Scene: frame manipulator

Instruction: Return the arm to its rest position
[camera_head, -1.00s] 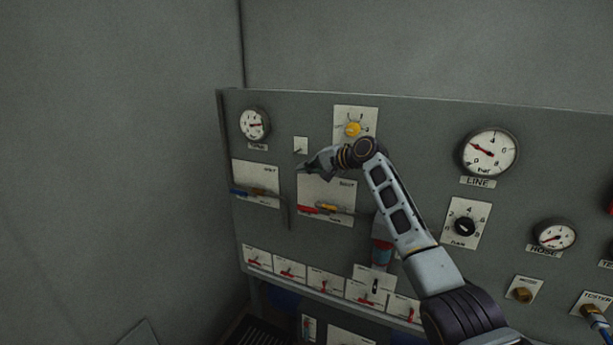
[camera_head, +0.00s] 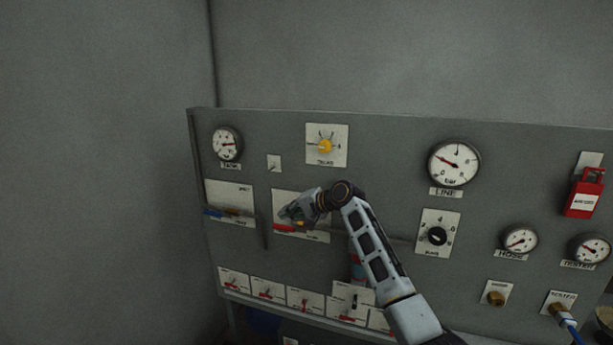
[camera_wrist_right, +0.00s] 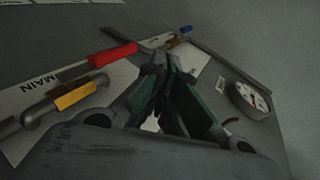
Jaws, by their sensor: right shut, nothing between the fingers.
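My right arm (camera_head: 375,255) reaches up from the lower right in the head view. In the head view the gripper partly hides these handles. My left gripper does not show.
The grey panel (camera_head: 400,150) stands close behind the arm. It carries a yellow knob (camera_head: 325,146), a black knob (camera_head: 437,235), gauges such as the line gauge (camera_head: 453,164), and a blue handle (camera_head: 214,212). A red lockout box (camera_head: 584,195) hangs at the right.

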